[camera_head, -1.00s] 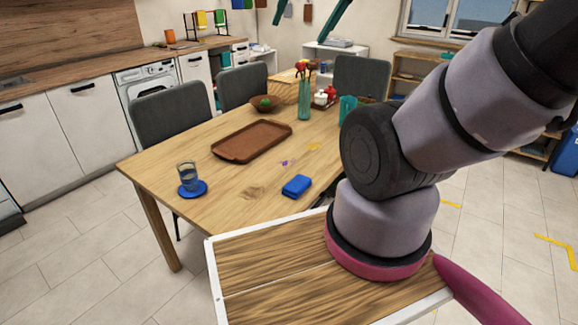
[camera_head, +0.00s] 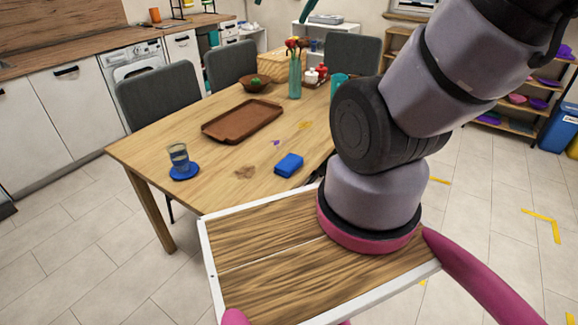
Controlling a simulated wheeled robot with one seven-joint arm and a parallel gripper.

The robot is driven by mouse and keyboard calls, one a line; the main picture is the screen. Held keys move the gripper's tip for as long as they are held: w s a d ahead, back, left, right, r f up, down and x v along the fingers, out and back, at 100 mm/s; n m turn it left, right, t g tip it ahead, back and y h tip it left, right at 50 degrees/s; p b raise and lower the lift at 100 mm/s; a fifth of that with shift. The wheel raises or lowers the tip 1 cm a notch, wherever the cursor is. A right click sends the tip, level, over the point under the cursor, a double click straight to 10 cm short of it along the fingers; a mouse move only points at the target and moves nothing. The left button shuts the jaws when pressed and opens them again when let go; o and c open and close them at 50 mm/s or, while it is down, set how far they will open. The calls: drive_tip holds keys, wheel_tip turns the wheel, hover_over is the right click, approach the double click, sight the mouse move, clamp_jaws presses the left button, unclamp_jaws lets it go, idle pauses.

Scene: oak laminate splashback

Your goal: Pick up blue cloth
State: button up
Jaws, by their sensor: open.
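The blue cloth (camera_head: 289,165) looks like a small folded blue block. It lies on the wooden table (camera_head: 215,185), near the edge closest to me and left of my arm. My gripper (camera_head: 272,9) shows only as two teal fingertips at the top edge of the picture. The fingertips are apart, with nothing visible between them. They are well away from the cloth, and the rest of the gripper is out of view.
A brown tray (camera_head: 243,121), a bowl (camera_head: 258,86) and a vase (camera_head: 295,78) stand farther back. Grey chairs (camera_head: 160,100) line the far side. Table around the cloth is mostly clear.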

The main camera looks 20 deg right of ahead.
drive_tip(key=w+f+m+g, duration=0.2)
drive_tip(key=w+f, duration=0.7)
drive_tip(key=w, duration=0.1)
drive_tip(key=m+g+h, duration=0.2)
drive_tip(key=m+g, duration=0.2)
drive_tip(key=m, duration=0.1)
hover_over(289, 162)
wheel_tip(289, 162, down, 36)
drive_tip(key=shift+a+f, duration=0.1)
drive_tip(key=shift+f, duration=0.15)
wheel_tip(289, 162, down, 6)
drive_tip(key=shift+w+r, duration=0.1)
drive_tip(key=shift+r, duration=0.05)
drive_tip(key=c, duration=1.3)
wheel_tip(289, 162, up, 10)
drive_tip(key=shift+r, duration=0.1)
drive_tip(key=shift+c, duration=0.2)
